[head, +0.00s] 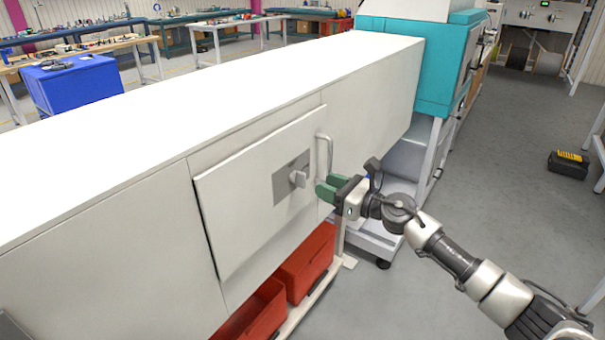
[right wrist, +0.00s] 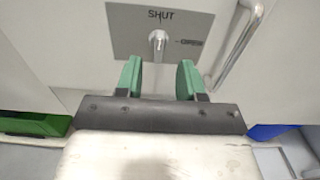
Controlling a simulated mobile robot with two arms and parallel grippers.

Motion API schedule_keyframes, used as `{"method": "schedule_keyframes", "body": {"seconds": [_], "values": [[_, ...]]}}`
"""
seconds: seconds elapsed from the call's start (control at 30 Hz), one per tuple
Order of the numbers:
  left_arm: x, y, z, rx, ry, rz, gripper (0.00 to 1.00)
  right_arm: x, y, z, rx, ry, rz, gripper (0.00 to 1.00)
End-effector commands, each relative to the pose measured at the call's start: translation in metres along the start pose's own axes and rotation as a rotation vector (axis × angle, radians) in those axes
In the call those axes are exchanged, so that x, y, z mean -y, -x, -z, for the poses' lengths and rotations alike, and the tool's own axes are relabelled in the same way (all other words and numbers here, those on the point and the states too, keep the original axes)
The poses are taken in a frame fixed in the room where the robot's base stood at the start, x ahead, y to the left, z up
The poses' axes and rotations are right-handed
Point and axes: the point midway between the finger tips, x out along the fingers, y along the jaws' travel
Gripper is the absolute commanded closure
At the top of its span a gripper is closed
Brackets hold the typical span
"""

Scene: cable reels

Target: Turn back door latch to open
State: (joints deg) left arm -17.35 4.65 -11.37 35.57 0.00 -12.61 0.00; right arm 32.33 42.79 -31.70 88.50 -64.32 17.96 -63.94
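The back door (head: 245,215) is a white panel set in the side of a long white cabinet. Its latch (head: 298,179) is a light knob on a grey plate (head: 281,183). In the right wrist view the latch (right wrist: 158,42) points up and down below the word "SHUT", with "OPEN" to its right. A metal handle (head: 324,155) stands right of the plate. My right gripper (head: 322,187), with green fingers, is open and empty in front of the door, right of the latch. In the right wrist view its fingers (right wrist: 160,78) point toward the latch, apart from it. My left gripper is not in view.
Red bins (head: 303,263) stand below the cabinet. A teal machine (head: 410,60) is at its far end, with a grey wheeled base (head: 375,240) beside my right arm. The grey floor to the right is mostly clear, with a black and yellow case (head: 569,163) on it.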

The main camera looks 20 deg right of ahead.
Motion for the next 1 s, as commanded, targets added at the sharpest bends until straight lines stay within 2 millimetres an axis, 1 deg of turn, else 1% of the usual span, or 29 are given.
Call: {"method": "schedule_keyframes", "body": {"seconds": [0.03,0.1,0.2,0.3,0.4,0.5,0.77,0.8,0.97,1.0], "values": [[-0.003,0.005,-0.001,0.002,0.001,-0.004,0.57,-0.001,-0.012,-0.003,0.003,-0.003,-0.002,0.62],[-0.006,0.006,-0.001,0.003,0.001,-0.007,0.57,-0.001,-0.026,-0.002,0.002,-0.004,-0.001,0.62],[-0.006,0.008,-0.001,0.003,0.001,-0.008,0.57,-0.001,-0.043,-0.002,0.002,-0.005,-0.002,0.62],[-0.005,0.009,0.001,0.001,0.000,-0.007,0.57,0.000,-0.056,-0.001,0.002,-0.006,0.000,0.62],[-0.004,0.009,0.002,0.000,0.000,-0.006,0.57,0.000,-0.064,-0.001,0.001,-0.004,0.000,0.62],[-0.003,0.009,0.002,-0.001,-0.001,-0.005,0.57,0.000,-0.068,0.000,0.000,-0.004,0.001,0.62],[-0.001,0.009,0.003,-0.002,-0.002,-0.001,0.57,0.000,-0.068,0.001,0.000,-0.004,0.000,0.62],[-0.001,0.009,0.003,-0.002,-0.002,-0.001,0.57,0.000,-0.068,0.001,0.000,-0.004,0.000,0.68],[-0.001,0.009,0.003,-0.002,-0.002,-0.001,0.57,0.000,-0.068,0.001,0.000,-0.005,0.000,0.92],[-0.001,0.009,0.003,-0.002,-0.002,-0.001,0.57,0.000,-0.068,0.001,0.000,-0.005,0.000,0.93]]}}
